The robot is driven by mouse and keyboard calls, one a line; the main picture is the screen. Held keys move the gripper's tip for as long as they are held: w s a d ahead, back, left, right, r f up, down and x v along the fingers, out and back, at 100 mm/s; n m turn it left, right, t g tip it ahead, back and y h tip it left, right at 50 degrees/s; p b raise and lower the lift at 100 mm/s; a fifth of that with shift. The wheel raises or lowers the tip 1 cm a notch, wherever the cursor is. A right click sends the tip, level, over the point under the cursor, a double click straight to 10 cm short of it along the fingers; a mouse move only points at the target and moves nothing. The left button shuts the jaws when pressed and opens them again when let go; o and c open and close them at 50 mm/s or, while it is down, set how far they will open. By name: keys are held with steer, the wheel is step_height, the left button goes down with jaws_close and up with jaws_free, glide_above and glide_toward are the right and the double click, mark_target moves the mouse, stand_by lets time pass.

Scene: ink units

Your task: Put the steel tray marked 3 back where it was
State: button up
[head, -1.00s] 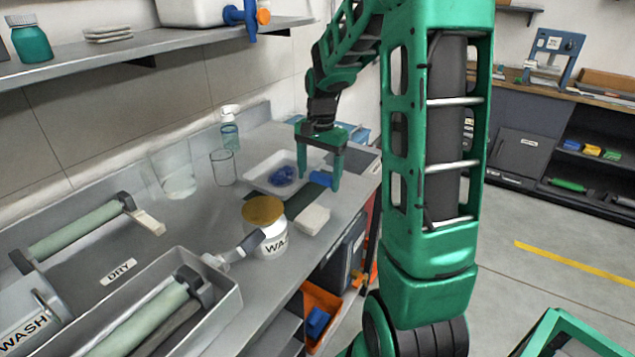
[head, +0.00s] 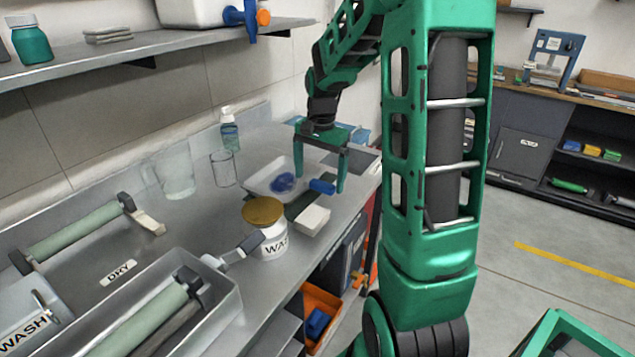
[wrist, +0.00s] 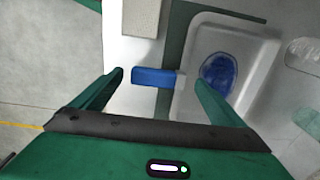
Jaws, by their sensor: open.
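A pale shallow tray (head: 257,185) with a pool of blue ink in it lies on the grey counter. A blue block-like grip (head: 322,187) sits at its right side. I see no number 3 on the tray. My gripper (head: 320,182) is open over the blue grip, with one finger on each side. In the wrist view the tray (wrist: 262,50) is at the right, partly behind one finger. The blue grip (wrist: 154,77) lies between my open fingertips (wrist: 160,80) with gaps, and reaches to the tray's edge.
A dark green strip (head: 300,203) lies beside the tray, with a white block (head: 313,220) near it. A gold-lidded jar (head: 273,242), a clear beaker (head: 223,170), a glass jug (head: 178,172) and a spray bottle (head: 229,132) stand close by. Roller trays fill the left.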

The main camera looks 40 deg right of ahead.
step_height(320, 180, up, 9)
steer(key=s+a+f+n, duration=0.1)
steer(key=s+a+n, duration=0.1)
steer(key=s, duration=0.7)
steer(key=s+a+f+n, duration=0.2)
steer(key=s+n, duration=0.1)
steer(key=s, duration=0.6)
steer(key=s+a+f+n, duration=0.2)
steer(key=s, duration=0.7)
steer(key=shift+s+n, duration=0.2)
steer(key=shift+n, duration=0.1)
steer(key=shift+a, duration=0.1)
